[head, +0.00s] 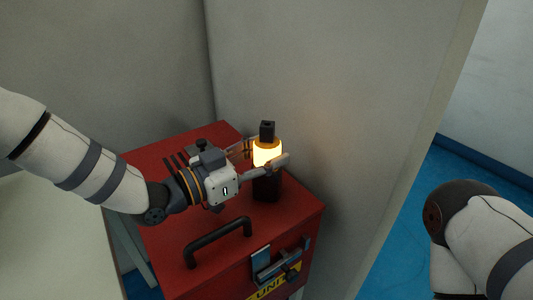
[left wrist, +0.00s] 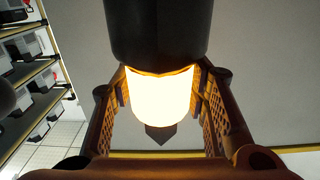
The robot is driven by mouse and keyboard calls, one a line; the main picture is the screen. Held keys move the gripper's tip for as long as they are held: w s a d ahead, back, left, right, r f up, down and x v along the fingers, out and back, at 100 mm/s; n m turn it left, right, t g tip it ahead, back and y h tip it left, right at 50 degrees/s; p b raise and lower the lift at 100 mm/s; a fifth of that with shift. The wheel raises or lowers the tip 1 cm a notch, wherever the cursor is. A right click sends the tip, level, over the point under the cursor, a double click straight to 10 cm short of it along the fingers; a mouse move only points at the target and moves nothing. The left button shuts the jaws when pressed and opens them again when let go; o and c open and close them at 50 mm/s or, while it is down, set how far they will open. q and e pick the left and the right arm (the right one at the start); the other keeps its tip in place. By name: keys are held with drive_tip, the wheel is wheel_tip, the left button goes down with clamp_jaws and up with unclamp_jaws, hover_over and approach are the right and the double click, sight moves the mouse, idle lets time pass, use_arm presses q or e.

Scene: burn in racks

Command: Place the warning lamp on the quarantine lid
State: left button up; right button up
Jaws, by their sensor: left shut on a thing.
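The warning lamp (head: 266,188) has a dark base, a glowing yellow-white body and a black top. It is upright over the back right part of the red quarantine lid (head: 171,156). Its base looks to be at the lid's surface, but I cannot tell whether it touches. My left gripper (head: 268,155) reaches in from the left and is shut on the lamp's glowing part. The left wrist view shows the lamp (left wrist: 160,98) between both fingers of the left gripper (left wrist: 162,85), with the dark base toward the top. My right gripper is not in view.
A black handle (head: 218,242) rises from the lid's front left part. A metal latch (head: 278,262) is on the front face above a yellow label (head: 275,287). A grey wall (head: 310,70) stands close behind and right of the box. A pale surface (head: 55,235) lies left.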

use_arm(q)
drive_tip(key=shift+f, duration=0.1)
drive_tip(key=o, duration=1.3)
drive_tip(key=shift+s+a+r, duration=0.15)
drive_tip(key=shift+a+r, duration=0.05)
drive_tip(key=v, duration=1.1)
drive_tip(key=shift+s+a+p, duration=0.2)
drive_tip(key=shift+s+p, duration=0.05)
drive_tip(key=shift+p, duration=0.15)
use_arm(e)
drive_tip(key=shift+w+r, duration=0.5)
